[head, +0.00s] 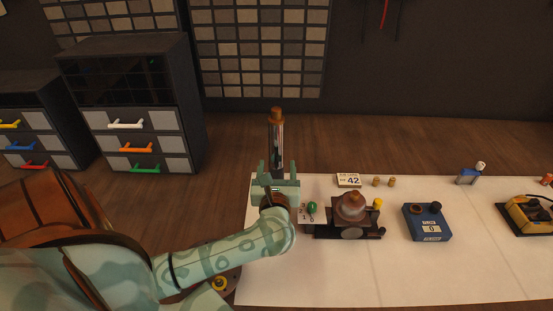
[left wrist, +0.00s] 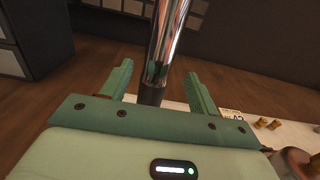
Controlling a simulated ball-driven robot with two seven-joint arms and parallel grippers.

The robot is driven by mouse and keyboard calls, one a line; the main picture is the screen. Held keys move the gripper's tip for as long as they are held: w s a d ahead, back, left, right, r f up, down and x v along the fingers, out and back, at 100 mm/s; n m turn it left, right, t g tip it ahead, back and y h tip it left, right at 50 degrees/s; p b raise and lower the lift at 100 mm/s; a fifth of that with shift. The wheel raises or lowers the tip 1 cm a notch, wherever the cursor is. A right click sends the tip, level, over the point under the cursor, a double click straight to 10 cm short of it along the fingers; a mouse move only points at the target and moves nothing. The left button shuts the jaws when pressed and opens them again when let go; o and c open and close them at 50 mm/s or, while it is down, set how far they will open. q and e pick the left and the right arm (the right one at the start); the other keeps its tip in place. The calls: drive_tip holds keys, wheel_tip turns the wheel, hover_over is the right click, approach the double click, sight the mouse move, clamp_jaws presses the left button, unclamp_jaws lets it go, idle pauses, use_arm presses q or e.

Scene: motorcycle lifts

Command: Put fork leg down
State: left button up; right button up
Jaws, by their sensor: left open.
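The fork leg (head: 276,140) is a chrome tube with an orange-brown cap on top. It stands about upright at the far left corner of the white table. My left gripper (head: 277,165) is open, its two green fingers on either side of the tube. In the left wrist view the chrome fork leg (left wrist: 167,45) rises between the spread fingers of the left gripper (left wrist: 156,76), with visible gaps at both sides. Its lower end is dark and partly hidden behind the gripper body, so its footing cannot be told. My right gripper is not in view.
The white table (head: 330,280) extends right. Drawer cabinets (head: 130,105) stand left.

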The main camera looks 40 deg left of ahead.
sight(276, 162)
use_arm(q)
drive_tip(key=x, duration=0.4)
drive_tip(key=shift+a+f, duration=0.15)
drive_tip(key=shift+f, duration=0.1)
drive_tip(key=shift+w+a, duration=0.3)
drive_tip(key=shift+w, duration=0.05)
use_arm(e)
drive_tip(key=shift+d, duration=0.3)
use_arm(q)
drive_tip(key=shift+c, duration=0.3)
clamp_jaws()
drive_tip(key=shift+r, duration=0.1)
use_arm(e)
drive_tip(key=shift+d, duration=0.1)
